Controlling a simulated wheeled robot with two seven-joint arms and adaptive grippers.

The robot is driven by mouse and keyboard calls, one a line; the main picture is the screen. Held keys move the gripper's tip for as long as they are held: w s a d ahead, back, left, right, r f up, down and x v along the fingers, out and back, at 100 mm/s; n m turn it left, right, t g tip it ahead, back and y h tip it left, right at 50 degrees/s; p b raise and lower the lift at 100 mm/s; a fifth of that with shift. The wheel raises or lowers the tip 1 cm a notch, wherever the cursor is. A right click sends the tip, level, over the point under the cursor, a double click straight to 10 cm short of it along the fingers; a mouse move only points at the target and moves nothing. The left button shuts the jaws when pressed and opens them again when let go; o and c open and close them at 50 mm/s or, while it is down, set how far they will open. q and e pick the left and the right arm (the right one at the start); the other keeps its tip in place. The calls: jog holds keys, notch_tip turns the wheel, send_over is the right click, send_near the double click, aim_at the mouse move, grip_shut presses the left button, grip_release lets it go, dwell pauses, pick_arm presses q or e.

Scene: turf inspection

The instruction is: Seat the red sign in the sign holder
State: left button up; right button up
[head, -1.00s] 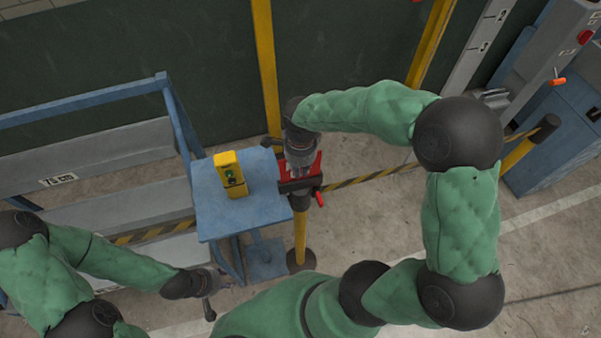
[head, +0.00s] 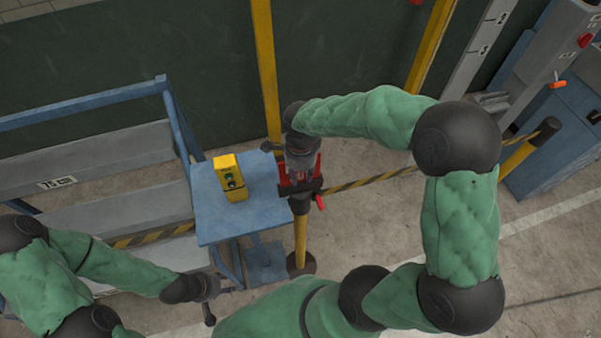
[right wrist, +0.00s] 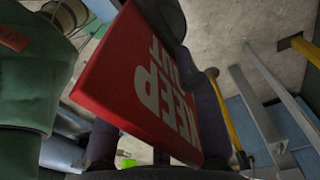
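The red sign (head: 284,178) is in my right gripper (head: 299,178), just above the sign holder in the head view. The gripper covers its middle, so red shows only at its sides. In the right wrist view the sign (right wrist: 128,75) shows white "KEEP OUT" lettering, with dark fingers around it. The sign holder (head: 301,206) is a black head with a red lever on a yellow post. The sign's lower edge is at or close to the holder's top; I cannot tell whether it is inside. My left gripper (head: 209,306) is low at the left, away from both; its opening is unclear.
A blue stand (head: 255,205) with a yellow button box (head: 231,178) is close to the left of the holder. A striped barrier belt (head: 370,178) runs right to another yellow post (head: 520,155). Grey steps (head: 100,190) stand at the left.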

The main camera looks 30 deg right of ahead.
notch_tip(320, 180, up, 12)
jog(key=shift+p, duration=0.4)
jog(key=shift+r, duration=0.1)
dwell(0.4)
